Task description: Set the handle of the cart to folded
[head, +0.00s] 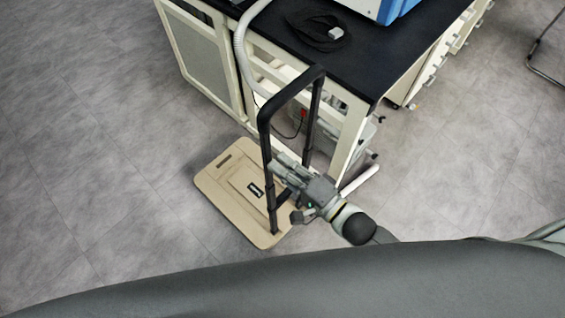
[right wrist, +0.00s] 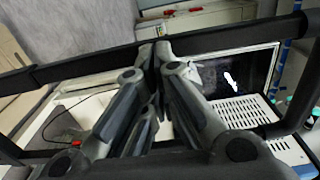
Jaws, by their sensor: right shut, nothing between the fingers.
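The cart (head: 225,187) is a flat beige platform on the floor in front of the bench. Its black handle (head: 265,131) stands upright from the platform, with the top bar (head: 290,93) raised high. My right gripper (head: 279,166) is at the handle's frame, beside the near upright in the head view. In the right wrist view its fingers (right wrist: 150,48) are shut with nothing between them. A black bar of the handle (right wrist: 100,60) crosses the view at the fingertips; I cannot tell whether they touch it. My left gripper is not in view.
A black-topped bench (head: 350,62) with cream legs stands right behind the cart. The grey floor (head: 100,150) to the left is clear.

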